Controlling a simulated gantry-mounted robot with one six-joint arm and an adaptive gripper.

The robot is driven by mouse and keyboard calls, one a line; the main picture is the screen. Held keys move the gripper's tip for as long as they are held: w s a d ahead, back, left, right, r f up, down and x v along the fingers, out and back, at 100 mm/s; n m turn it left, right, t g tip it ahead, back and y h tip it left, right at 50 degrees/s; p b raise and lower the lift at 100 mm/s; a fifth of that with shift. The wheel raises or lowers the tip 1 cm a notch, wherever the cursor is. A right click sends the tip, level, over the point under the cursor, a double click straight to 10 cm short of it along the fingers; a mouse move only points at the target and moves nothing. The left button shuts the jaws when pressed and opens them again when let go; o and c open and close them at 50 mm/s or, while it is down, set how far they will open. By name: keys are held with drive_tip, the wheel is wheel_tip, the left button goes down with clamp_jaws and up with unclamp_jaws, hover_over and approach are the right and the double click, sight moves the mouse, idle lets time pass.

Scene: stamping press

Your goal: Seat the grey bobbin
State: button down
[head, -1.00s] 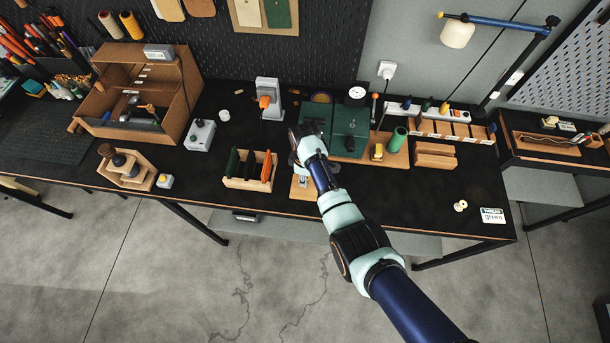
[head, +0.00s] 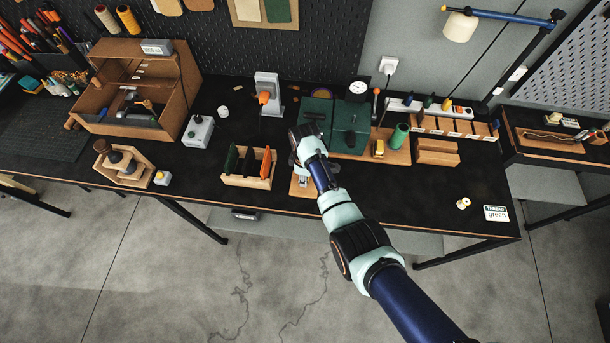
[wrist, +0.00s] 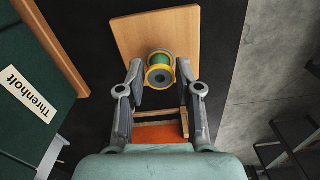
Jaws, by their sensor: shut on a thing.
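In the wrist view a small bobbin (wrist: 160,76) with yellow rims, a green middle and a grey near end with a dark hole sits between my fingertips. My gripper (wrist: 160,82) is shut on it, and the bobbin shows over a square wooden board (wrist: 125,35). I cannot tell whether the bobbin touches the board. In the head view my gripper (head: 300,150) hangs above the same board (head: 298,190), and my wrist hides the bobbin.
A wooden rack (head: 243,182) with green and orange pieces stands close to the left; its orange piece (wrist: 160,132) shows below my fingers in the wrist view. The green machine (head: 350,125) stands behind, to the right. The front right tabletop (head: 420,200) is mostly clear.

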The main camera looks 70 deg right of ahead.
drive_tip(key=shift+f+b, duration=0.45)
drive_tip(key=shift+f, duration=0.25)
drive_tip(key=c, duration=0.7)
unclamp_jaws()
wheel_tip(320, 180, up, 12)
